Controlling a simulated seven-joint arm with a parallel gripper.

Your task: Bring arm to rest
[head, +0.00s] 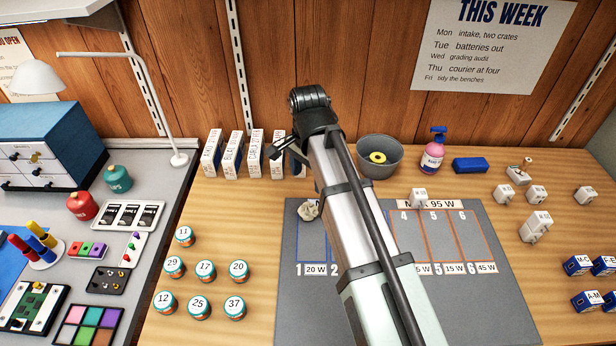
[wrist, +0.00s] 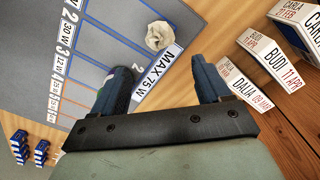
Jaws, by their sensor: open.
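My gripper (wrist: 162,68) is open and empty, with its two dark blue fingers apart in the wrist view. It hangs over the back left edge of the grey numbered mat (wrist: 105,20). Between and beyond the fingers lie the mat's edge, a "MAX 75 W" label (wrist: 158,77) and bare wood. In the head view my arm reaches up across the mat (head: 460,310), and the gripper (head: 287,150) shows small and dark near the white boxes. The arm hides the middle of the mat.
A crumpled paper ball (head: 308,209) lies on the mat's back left. White named boxes (head: 233,155) stand left of the gripper. A grey bowl (head: 380,155), a pink bottle (head: 432,158) and white plugs (head: 536,226) are to the right. Numbered tins (head: 205,271) sit at the front left.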

